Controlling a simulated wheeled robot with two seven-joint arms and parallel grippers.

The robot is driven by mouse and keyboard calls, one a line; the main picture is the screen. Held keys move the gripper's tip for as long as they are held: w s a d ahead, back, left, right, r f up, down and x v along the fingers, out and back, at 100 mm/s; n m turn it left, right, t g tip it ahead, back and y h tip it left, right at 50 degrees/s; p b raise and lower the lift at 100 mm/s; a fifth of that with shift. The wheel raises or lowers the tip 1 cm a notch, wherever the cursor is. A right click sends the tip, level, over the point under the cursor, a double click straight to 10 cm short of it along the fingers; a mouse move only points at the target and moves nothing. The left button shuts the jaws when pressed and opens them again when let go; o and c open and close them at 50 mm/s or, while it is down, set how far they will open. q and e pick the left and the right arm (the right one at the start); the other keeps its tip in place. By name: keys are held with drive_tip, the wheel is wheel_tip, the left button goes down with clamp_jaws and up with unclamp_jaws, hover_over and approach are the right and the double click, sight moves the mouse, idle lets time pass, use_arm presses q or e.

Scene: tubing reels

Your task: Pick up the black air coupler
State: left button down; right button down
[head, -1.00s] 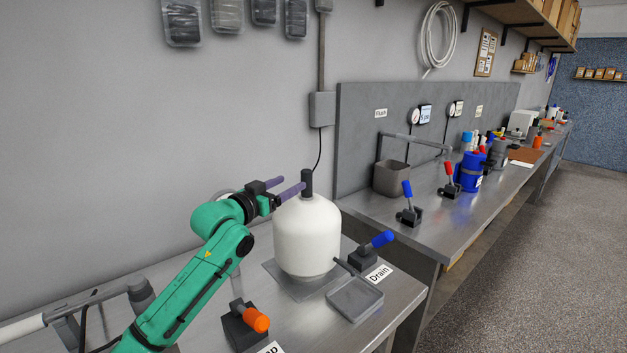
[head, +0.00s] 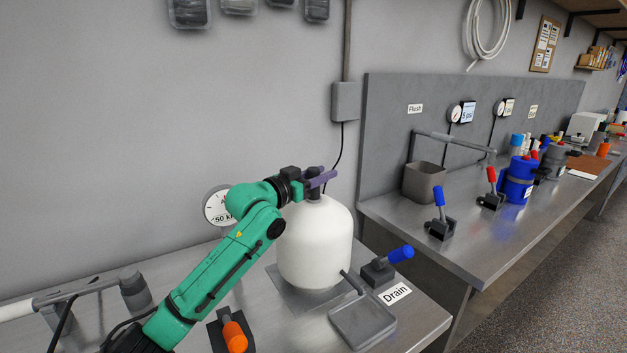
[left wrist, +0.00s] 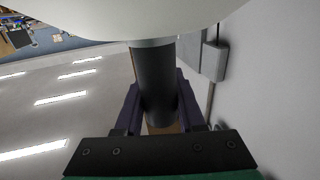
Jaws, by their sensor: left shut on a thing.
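The black air coupler (head: 314,193) is a dark upright cylinder at the top of the white tank (head: 315,245). In the head view my fingers and wrist hide most of it. My left gripper (head: 322,176) has its purple fingers at the tank's top, shut on the coupler. In the left wrist view the coupler (left wrist: 156,75) lies between the two purple fingers (left wrist: 158,105), with the pale tank (left wrist: 140,18) at the picture's top. A lighter grey collar shows between coupler and tank. I cannot tell whether the coupler has lifted. My right gripper is not in view.
A blue-handled drain valve (head: 385,265) and a grey tray (head: 362,318) stand right of the tank. An orange-handled valve (head: 232,335) is in front, a round gauge (head: 217,206) behind my arm. The second bench (head: 470,225) holds valves and a blue container (head: 518,180).

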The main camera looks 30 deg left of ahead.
use_arm(q)
drive_tip(key=shift+w, duration=0.15)
drive_tip(key=shift+d, duration=0.1)
wheel_tip(320, 180, up, 20)
drive_tip(key=shift+w, duration=0.15)
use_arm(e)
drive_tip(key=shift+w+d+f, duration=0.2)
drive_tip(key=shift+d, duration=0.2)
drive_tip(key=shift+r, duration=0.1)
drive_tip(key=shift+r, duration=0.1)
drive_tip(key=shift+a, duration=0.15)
